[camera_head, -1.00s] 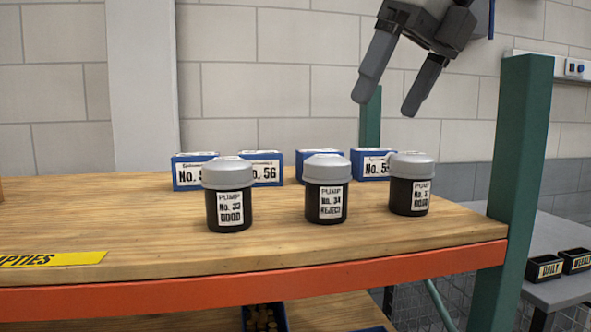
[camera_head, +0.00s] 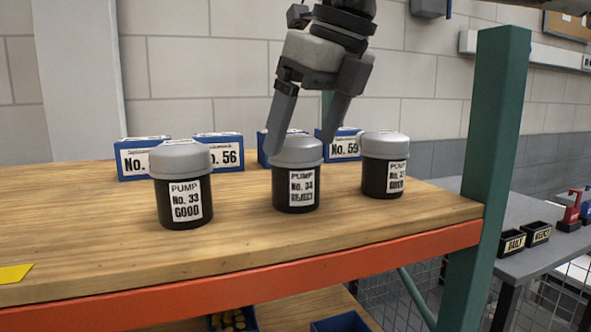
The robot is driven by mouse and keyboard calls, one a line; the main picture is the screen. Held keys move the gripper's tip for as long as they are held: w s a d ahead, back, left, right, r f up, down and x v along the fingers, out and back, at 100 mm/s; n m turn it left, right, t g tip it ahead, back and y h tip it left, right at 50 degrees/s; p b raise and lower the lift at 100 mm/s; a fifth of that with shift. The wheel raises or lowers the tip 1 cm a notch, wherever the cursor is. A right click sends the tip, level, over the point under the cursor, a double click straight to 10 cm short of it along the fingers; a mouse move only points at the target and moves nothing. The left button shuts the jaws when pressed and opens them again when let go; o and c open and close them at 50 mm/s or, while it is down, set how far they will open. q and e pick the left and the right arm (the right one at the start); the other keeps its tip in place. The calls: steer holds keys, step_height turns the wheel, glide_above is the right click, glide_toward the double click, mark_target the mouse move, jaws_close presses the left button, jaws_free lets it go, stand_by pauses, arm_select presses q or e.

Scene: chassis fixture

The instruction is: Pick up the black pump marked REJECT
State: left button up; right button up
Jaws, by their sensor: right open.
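The black pump marked REJECT (camera_head: 297,188), No. 34 with a grey cap, stands upright on the wooden shelf (camera_head: 110,262), in the middle of three pumps. My right gripper (camera_head: 301,140) is open and points down at its grey cap, one finger to the left of the cap and the other behind its right side. I cannot tell whether the fingers touch it. A pump marked No. 33 GOOD (camera_head: 184,200) stands to the left. Another pump (camera_head: 384,178), its label partly turned away, stands close on the right. My left gripper is not in view.
Blue boxes with number labels, such as No. 56 (camera_head: 226,155) and No. 59 (camera_head: 343,146), stand behind the pumps. A green post (camera_head: 488,150) rises at the right. The orange beam (camera_head: 250,278) edges the shelf.

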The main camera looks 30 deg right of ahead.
mark_target(295, 158)
steer(key=x, duration=0.4)
steer(key=shift+w+f+p, duration=0.25)
steer(key=shift+p, duration=0.1)
steer(key=shift+c, duration=0.4)
steer(key=c, duration=1.4)
steer(key=shift+r, duration=0.1)
